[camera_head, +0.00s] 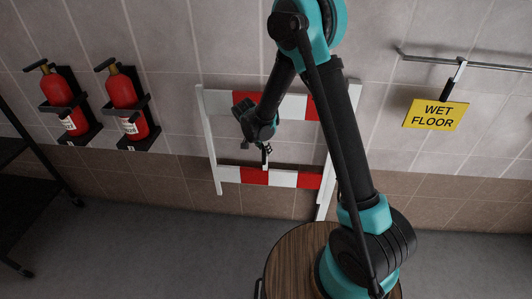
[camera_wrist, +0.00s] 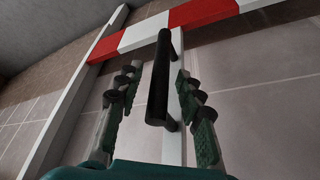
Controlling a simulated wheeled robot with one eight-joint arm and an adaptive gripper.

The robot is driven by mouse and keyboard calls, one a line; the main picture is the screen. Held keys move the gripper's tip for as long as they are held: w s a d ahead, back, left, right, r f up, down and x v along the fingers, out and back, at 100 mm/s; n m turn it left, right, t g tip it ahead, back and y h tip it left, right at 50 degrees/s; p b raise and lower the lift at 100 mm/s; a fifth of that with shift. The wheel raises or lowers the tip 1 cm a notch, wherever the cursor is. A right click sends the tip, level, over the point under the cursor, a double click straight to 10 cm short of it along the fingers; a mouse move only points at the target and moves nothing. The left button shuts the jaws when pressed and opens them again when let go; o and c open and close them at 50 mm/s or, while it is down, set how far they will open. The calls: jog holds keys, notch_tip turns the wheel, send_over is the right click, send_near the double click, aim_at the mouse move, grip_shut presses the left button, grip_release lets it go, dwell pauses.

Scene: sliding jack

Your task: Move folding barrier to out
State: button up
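The folding barrier (camera_head: 310,181) stands against the tiled wall in the head view, a white frame with red and white rails. In the wrist view its lower rail (camera_wrist: 204,12) crosses the top, and a black bar handle (camera_wrist: 158,85) sits on a white upright. My gripper (camera_head: 266,150) is in front of the barrier between its two rails. In the wrist view my gripper (camera_wrist: 159,72) is open, with one finger on each side of the handle and a visible gap on both sides. My arm hides part of the barrier's right side in the head view.
Two red fire extinguishers (camera_head: 124,103) hang on the wall at left, beside a dark shelf (camera_head: 15,150). A yellow wet floor sign (camera_head: 435,114) hangs from a wall rail (camera_head: 480,65) at right. A round wooden table (camera_head: 290,262) is under my arm. Grey floor (camera_head: 150,250) is clear at left.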

jog(key=shift+x, duration=1.95)
grip_shut()
